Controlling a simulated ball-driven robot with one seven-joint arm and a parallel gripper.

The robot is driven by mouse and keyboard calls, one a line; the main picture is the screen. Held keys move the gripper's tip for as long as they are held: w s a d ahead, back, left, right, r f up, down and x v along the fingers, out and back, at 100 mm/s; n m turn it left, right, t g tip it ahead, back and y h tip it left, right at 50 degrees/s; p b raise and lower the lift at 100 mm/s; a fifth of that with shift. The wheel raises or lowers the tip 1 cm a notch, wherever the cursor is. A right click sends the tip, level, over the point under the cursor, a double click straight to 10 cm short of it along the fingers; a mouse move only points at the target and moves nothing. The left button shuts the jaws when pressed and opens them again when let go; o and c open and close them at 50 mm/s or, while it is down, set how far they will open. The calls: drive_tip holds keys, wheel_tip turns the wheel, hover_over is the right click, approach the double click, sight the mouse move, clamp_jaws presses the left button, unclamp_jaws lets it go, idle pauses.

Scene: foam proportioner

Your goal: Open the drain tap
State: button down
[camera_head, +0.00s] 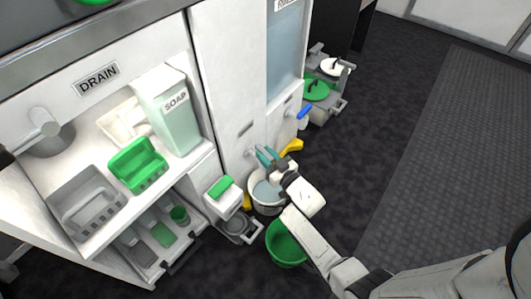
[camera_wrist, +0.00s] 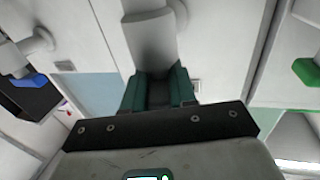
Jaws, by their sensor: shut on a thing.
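My gripper (camera_head: 264,155), with teal fingers, is at a pale grey tap (camera_head: 251,152) low on the white cabinet front, above a white bucket (camera_head: 256,204). In the wrist view my gripper (camera_wrist: 158,88) is shut on a grey part of this tap (camera_wrist: 150,42); its fingers lie on both sides of it. The fingertips partly hide the grip. I cannot read a label on this tap. A DRAIN sign (camera_head: 97,79) is on the panel at the left, above a grey spout (camera_head: 45,130).
A blue-handled tap (camera_head: 304,111) is to the right on the cabinet. A green bucket (camera_head: 285,243) stands on the floor near my arm. A soap jug (camera_head: 168,110) and green basket (camera_head: 137,164) are on the left shelf.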

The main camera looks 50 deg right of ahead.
drive_tip(key=shift+d+r+n+y+p, duration=0.1)
drive_tip(key=shift+d+n+y+p, duration=0.15)
drive_tip(key=shift+y, duration=0.3)
drive_tip(key=shift+d+r+n+y+p, duration=0.1)
drive_tip(key=shift+n+y+p, duration=0.25)
drive_tip(key=shift+y, duration=0.2)
drive_tip(key=shift+f+n+y, duration=0.1)
drive_tip(key=shift+n+y, duration=0.7)
drive_tip(key=shift+y, duration=0.4)
drive_tip(key=shift+a, duration=0.1)
drive_tip(key=c, duration=1)
unclamp_jaws()
drive_tip(key=shift+f, duration=0.1)
drive_tip(key=shift+a, duration=0.1)
drive_tip(key=s+p, duration=0.3)
drive_tip(key=s, duration=0.8)
drive_tip(key=shift+d, duration=0.25)
drive_tip(key=shift+w, duration=0.1)
